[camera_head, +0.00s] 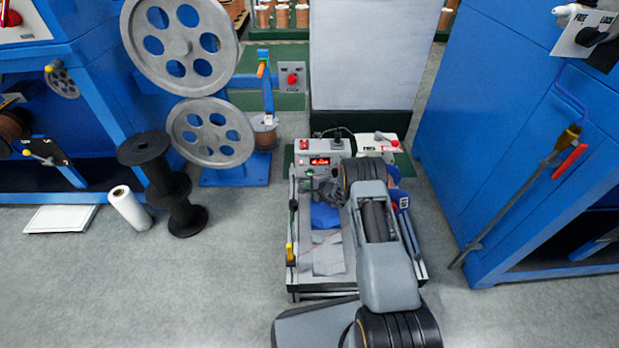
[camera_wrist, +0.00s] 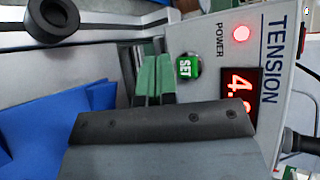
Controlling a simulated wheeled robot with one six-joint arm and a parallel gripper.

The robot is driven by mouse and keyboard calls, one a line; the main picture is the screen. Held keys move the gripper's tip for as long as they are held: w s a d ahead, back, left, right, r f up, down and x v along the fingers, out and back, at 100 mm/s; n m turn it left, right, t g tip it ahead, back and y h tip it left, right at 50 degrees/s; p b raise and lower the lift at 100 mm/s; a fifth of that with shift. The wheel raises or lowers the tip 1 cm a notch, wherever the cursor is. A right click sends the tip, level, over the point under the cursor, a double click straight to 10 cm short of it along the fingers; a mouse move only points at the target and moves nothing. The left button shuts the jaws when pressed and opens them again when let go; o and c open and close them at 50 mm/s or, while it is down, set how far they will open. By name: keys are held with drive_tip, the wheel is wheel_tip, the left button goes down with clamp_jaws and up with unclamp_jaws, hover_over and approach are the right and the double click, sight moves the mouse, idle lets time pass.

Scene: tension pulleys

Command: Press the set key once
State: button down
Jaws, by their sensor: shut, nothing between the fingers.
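In the head view my gripper (camera_head: 327,188) is in front of the panel, partly hidden by my arm.
The red power lamp (camera_wrist: 240,34) is lit above the key. A blue cloth (camera_head: 324,215) lies on the cart tray. Blue machines (camera_head: 500,130) stand to the right and left. A black spool (camera_head: 160,180) and a white roll (camera_head: 128,208) stand on the floor at left.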

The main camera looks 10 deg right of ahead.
drive_tip(key=shift+w+d+b, duration=0.25)
drive_tip(key=shift+w+b, duration=0.5)
drive_tip(key=shift+w, duration=0.3)
drive_tip(key=shift+w+f+b, duration=0.1)
drive_tip(key=shift+w+b, duration=0.2)
drive_tip(key=shift+b, duration=0.3)
idle(1.1)
drive_tip(key=shift+w+d+b, duration=0.15)
drive_tip(key=shift+w+b, duration=0.35)
drive_tip(key=shift+b, duration=0.15)
idle(0.9)
drive_tip(key=shift+s, duration=0.2)
drive_tip(key=shift+s+a, duration=0.2)
drive_tip(key=shift+s, duration=0.4)
drive_tip(key=shift+s, duration=0.1)
drive_tip(key=shift+s+a+p, duration=0.25)
drive_tip(key=shift+s+p, duration=0.15)
drive_tip(key=shift+s, duration=0.8)
drive_tip(key=shift+s+a+p, duration=0.25)
drive_tip(key=shift+s+p, duration=0.15)
drive_tip(key=shift+s, duration=0.8)
